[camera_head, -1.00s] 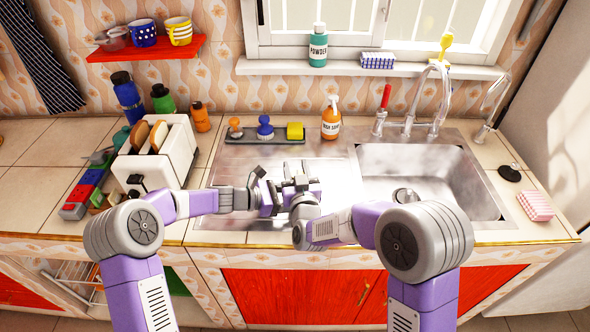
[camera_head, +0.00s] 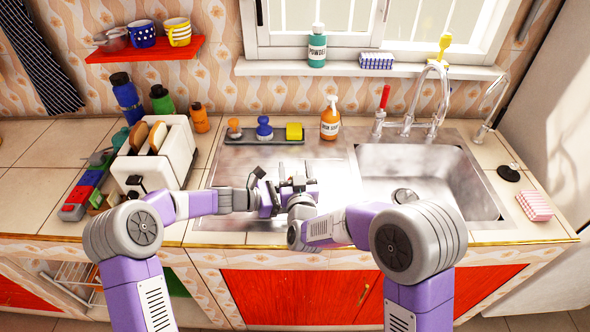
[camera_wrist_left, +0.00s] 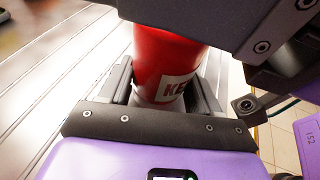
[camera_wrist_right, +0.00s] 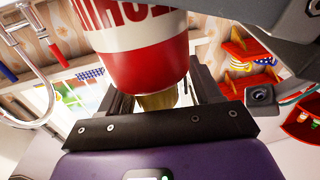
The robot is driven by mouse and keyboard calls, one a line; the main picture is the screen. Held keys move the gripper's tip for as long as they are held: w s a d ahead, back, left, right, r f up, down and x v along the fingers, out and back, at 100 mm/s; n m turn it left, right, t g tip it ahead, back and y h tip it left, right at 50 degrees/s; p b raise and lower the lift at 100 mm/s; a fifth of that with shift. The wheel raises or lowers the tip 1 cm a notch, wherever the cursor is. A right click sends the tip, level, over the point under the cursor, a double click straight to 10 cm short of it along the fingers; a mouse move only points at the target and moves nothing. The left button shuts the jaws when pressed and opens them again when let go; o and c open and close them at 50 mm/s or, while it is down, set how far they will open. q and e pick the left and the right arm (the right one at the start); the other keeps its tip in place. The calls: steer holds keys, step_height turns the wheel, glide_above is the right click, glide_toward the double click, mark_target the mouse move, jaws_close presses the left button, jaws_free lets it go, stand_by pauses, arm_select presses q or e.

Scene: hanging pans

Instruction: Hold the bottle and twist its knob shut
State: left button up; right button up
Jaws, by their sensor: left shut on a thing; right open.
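The bottle is red with a white label band. In the left wrist view the bottle (camera_wrist_left: 165,60) is between the fingers of my left gripper (camera_wrist_left: 165,92), which is shut on it. In the right wrist view the bottle (camera_wrist_right: 140,65) shows with its yellowish knob (camera_wrist_right: 158,101). The fingers of my right gripper (camera_wrist_right: 163,92) are open, one on either side of the knob; I cannot tell whether they touch it. In the head view my left gripper (camera_head: 266,193) and right gripper (camera_head: 297,188) are close together over the drainboard and hide the bottle.
The metal drainboard (camera_head: 325,160) is under the grippers, with the sink basin (camera_head: 420,180) at right. A tray (camera_head: 262,141) with brushes and a sponge and an orange soap bottle (camera_head: 330,125) stand behind. A toaster (camera_head: 160,155) is at left.

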steer(key=s+d, duration=0.1)
steer(key=s, duration=1.1)
steer(key=shift+d, duration=0.25)
arm_select(q)
steer(key=o, duration=1.1)
steer(key=shift+o, duration=0.2)
steer(key=shift+a, duration=0.1)
